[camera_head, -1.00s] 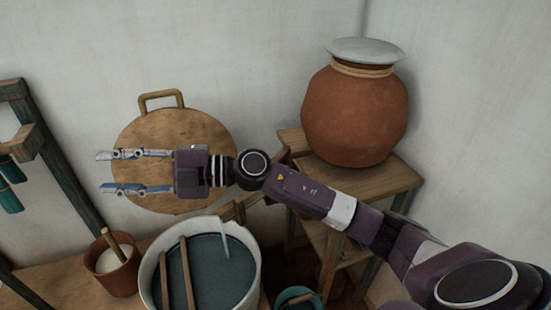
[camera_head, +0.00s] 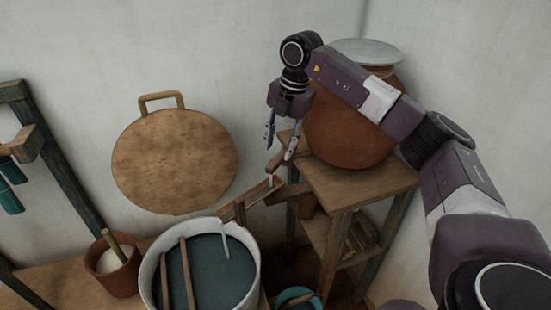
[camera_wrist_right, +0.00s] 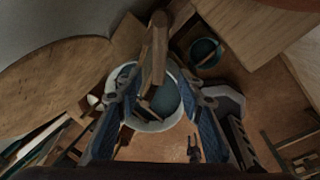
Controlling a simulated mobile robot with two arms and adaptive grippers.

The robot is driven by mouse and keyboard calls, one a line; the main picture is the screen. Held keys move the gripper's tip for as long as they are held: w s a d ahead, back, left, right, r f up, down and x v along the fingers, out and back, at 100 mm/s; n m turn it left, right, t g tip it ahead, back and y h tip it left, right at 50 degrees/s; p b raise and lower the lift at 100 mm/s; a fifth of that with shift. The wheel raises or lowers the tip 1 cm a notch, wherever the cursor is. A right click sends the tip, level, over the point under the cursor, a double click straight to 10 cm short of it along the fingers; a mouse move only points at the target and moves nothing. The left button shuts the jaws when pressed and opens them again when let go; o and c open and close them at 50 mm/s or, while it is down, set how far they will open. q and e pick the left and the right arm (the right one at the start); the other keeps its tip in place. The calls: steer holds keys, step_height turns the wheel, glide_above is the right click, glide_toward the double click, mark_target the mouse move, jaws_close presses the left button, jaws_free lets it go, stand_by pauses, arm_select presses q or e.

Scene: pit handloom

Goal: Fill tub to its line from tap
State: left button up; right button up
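The white tub (camera_head: 256,262) stands at the lower middle, holding dark blue-green liquid (camera_head: 215,268). Two wooden sticks lie across it, and a pale narrow strip (camera_head: 224,238) hangs inside its far rim. I cannot make out a fill line. The tub also shows in the right wrist view (camera_wrist_right: 153,126), below the fingers. My right gripper (camera_head: 280,145) points down, open, in front of the big clay jar (camera_head: 345,138). A wooden bar (camera_wrist_right: 155,50) shows between its fingers; I cannot tell whether they touch it, or whether it is the tap. My left gripper is out of view.
The jar sits on a wooden stand (camera_head: 365,183) at the right. A wooden spout-like piece (camera_head: 258,193) reaches toward the tub's rim. A small teal bucket (camera_head: 297,297) stands right of the tub, a clay pot (camera_head: 112,270) left. A round wooden lid (camera_head: 174,162) leans on the wall.

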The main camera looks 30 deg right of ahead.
mark_target(275, 162)
steer(key=f, duration=0.3)
steer(key=w+f+p, duration=0.1)
steer(key=f, duration=0.1)
steer(key=shift+a+f, duration=0.25)
steer(key=shift+a, duration=0.05)
jaws_close()
